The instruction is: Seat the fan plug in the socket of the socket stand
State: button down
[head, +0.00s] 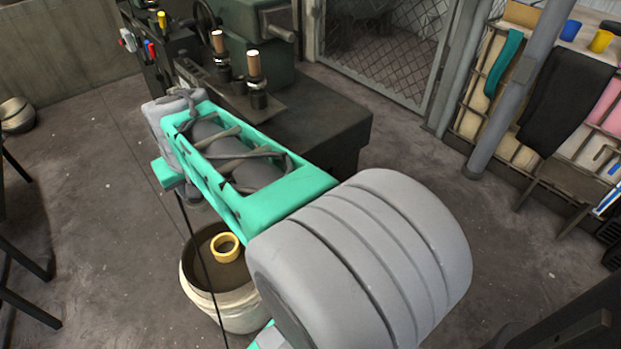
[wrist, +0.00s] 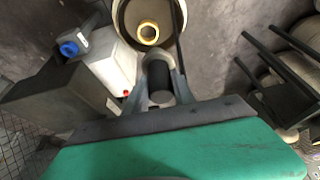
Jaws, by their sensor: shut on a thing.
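My gripper (wrist: 160,68) shows in the wrist view, its grey fingers closed around a dark cylindrical thing, which looks like the fan plug (wrist: 161,83). A thin black cable (wrist: 179,40) runs from near the fingers. In the head view, the cable (head: 200,262) hangs down from the far end of my teal and grey arm, in front of a pale bucket.
The pale bucket (head: 238,312) holds a yellow ring (head: 225,247) and stands on the floor below my arm. A dark green machine (head: 250,70) with a dark bench stands behind. A white jug (wrist: 108,62) and stools (wrist: 275,85) flank the wrist view. Floor at left is mostly clear.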

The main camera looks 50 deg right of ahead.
jog(key=s+d+f+m+h, duration=0.15)
jog(key=s+d+f, duration=0.35)
jog(key=d+f, duration=0.8)
jog(key=s+d+f+m, duration=0.4)
jog(key=d+f, duration=0.5)
jog(key=d, duration=0.8)
jog(key=w+d+r+n+y, duration=0.1)
jog(key=w+d+n+y, duration=0.35)
jog(key=d+n, duration=0.6)
jog(key=shift+w+a+f+n+b, duration=0.15)
jog(key=shift+a+f+n+b, duration=0.35)
jog(key=shift+f+b, duration=0.5)
jog(key=shift+w+a+f+n+b, duration=0.15)
jog(key=shift+a+f+n+b, duration=0.45)
jog(key=shift+f, duration=0.7)
jog(key=shift+w+a+f+n+b, duration=0.15)
jog(key=shift+a+f+n+b, duration=0.2)
jog(key=shift+f+b, duration=0.65)
jog(key=shift+s+f, duration=0.15)
jog(key=shift+f, duration=0.4)
jog(key=c, duration=1)
grip_release()
jog(key=shift+o, duration=0.2)
jog(key=shift+r, duration=0.1)
